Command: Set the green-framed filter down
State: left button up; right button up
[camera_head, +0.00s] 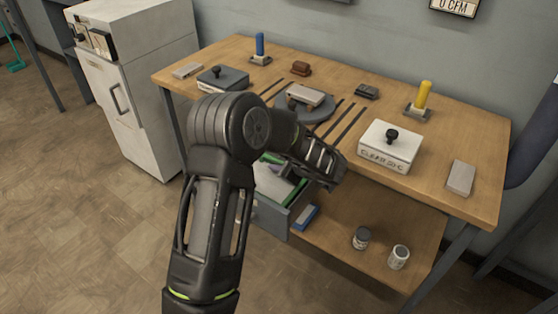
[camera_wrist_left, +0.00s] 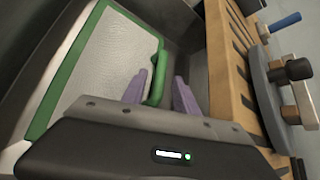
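The green-framed filter (camera_wrist_left: 100,70) has a pale mesh panel and a green handle (camera_wrist_left: 157,75). It lies in the open grey drawer (camera_head: 268,217) under the workbench; in the head view part of the filter (camera_head: 290,184) shows past my arm. My left gripper (camera_wrist_left: 160,92) has its purple fingertips on either side of the handle, with narrow gaps seeming to show between them and it. In the head view my forearm hides most of that gripper (camera_head: 275,168). My right gripper is in neither view.
The wooden workbench (camera_head: 465,125) carries a round grey plate (camera_head: 318,108), a white lidded box (camera_head: 391,147), and blue (camera_head: 260,44) and yellow (camera_head: 424,94) upright cylinders. Two jars (camera_head: 399,257) stand on the lower shelf. A white cabinet (camera_head: 140,90) stands at left. The floor in front is clear.

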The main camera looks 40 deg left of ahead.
pick_arm(q)
jog(key=v, duration=1.2)
